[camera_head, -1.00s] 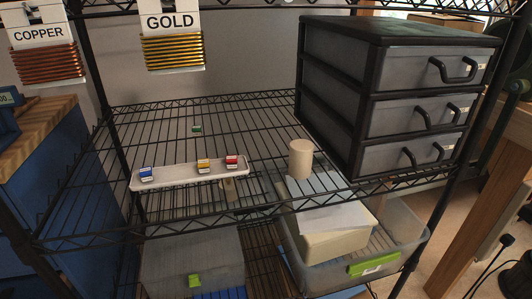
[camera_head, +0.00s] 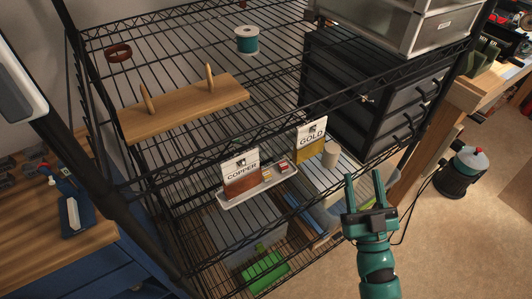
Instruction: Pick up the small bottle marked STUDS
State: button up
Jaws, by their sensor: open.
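A white tray (camera_head: 262,187) lies on the wire shelf below the upper one, partly behind the hanging COPPER card (camera_head: 241,172). A small yellow-marked bottle (camera_head: 267,174) and a small red-marked bottle (camera_head: 283,168) stand on it at the right. Their labels are too small to read, so I cannot tell which says STUDS. The tray's left part is hidden by the card; no blue-marked or green bottle shows. My gripper (camera_head: 364,180) is open and empty, fingers up, in front of the rack, to the right of the tray and apart from it.
The GOLD card (camera_head: 311,140) hangs near a beige cylinder (camera_head: 330,154). A black drawer unit (camera_head: 340,75) stands at right. A wooden board (camera_head: 185,107) with two pegs and a teal spool (camera_head: 246,40) sit on the upper shelf. Open floor (camera_head: 450,250) lies at right.

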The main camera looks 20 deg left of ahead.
jog(key=a+n+g+p, duration=0.2)
jog(key=a+g+p, duration=0.4)
jog(key=p, duration=0.2)
jog(key=n+g+h+p, duration=0.1)
jog(key=n+g+p, duration=0.1)
jog(key=g+p, duration=0.35)
send_near(268, 177)
jog(key=shift+w+a+r+g, duration=0.2)
jog(key=shift+w+a+g, duration=0.45)
jog(key=shift+w+a, duration=0.5)
jog(key=shift+w+a+f+p, duration=0.3)
jog(key=shift+w+f+p, duration=0.05)
jog(key=shift+w, duration=0.05)
jog(key=shift+p+x, duration=1.15)
jog(key=shift+x, duration=0.75)
jog(key=shift+w+a+f, duration=0.4)
jog(key=shift+w, duration=0.1)
